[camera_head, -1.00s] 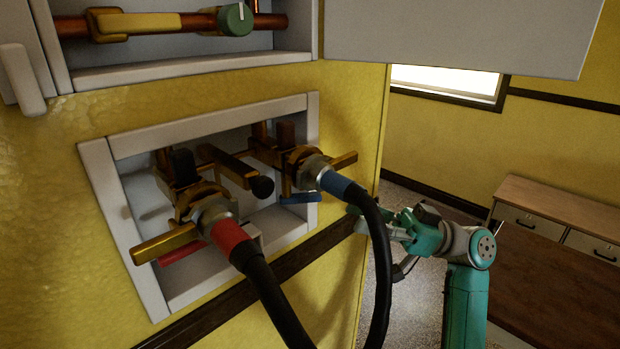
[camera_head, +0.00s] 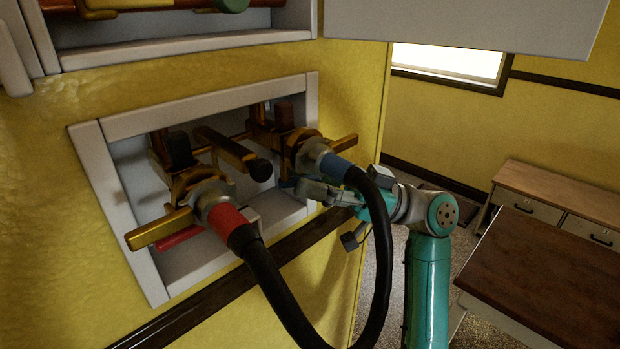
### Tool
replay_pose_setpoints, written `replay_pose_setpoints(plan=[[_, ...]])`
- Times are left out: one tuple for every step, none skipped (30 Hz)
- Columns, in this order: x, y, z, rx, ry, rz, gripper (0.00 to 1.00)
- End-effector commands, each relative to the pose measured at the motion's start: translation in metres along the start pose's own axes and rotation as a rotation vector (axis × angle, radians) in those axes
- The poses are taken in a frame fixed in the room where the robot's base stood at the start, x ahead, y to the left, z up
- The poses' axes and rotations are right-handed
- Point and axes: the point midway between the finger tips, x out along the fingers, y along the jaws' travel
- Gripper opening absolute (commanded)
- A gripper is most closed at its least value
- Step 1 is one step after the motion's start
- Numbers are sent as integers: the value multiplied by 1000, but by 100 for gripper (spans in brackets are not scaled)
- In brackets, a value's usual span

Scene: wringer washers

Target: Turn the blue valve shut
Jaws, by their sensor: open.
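The blue valve handle (camera_head: 288,183) is a small lever low under the right-hand brass fitting, inside the white recessed wall box (camera_head: 104,180). Only a little of it shows, because my gripper covers part of it. A black hose with a blue collar (camera_head: 334,166) comes off the same fitting. My gripper (camera_head: 302,191) reaches in from the right, behind the hose. Its grey fingers are open, at the box's right edge and close to the blue handle. Whether they touch the handle or lie around it cannot be told.
The red valve handle (camera_head: 180,236) and a red-collared hose (camera_head: 228,218) are on the left. The black hose (camera_head: 382,260) loops in front of my arm. A wooden-topped cabinet (camera_head: 560,190) and brown table (camera_head: 545,275) stand right. Another white box (camera_head: 180,50) is above.

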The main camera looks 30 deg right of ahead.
Motion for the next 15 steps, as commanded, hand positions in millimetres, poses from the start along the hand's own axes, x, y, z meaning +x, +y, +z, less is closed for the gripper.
replay_pose_setpoints(plan=[[1, 0, 0, 0, 0, 0, 42], [1, 0, 0, 0, 0, 0, 42], [2, 0, 0, 0, 0, 0, 42], [2, 0, 0, 0, 0, 0, 42], [2, 0, 0, 0, 0, 0, 42], [1, 0, 0, -1, 0, 0, 42], [1, 0, 0, -1, 0, 0, 42], [1, 0, 0, -1, 0, 0, 42], [1, 0, 0, -1, 0, 0, 34], [1, 0, 0, -1, 0, 0, 27], [1, 0, 0, -1, 0, 0, 19], [1, 0, 0, -1, 0, 0, 9], [1, 0, 0, -1, 0, 0, 2], [1, 0, 0, -1, 0, 0, 0], [1, 0, 0, -1, 0, 0, 0]])
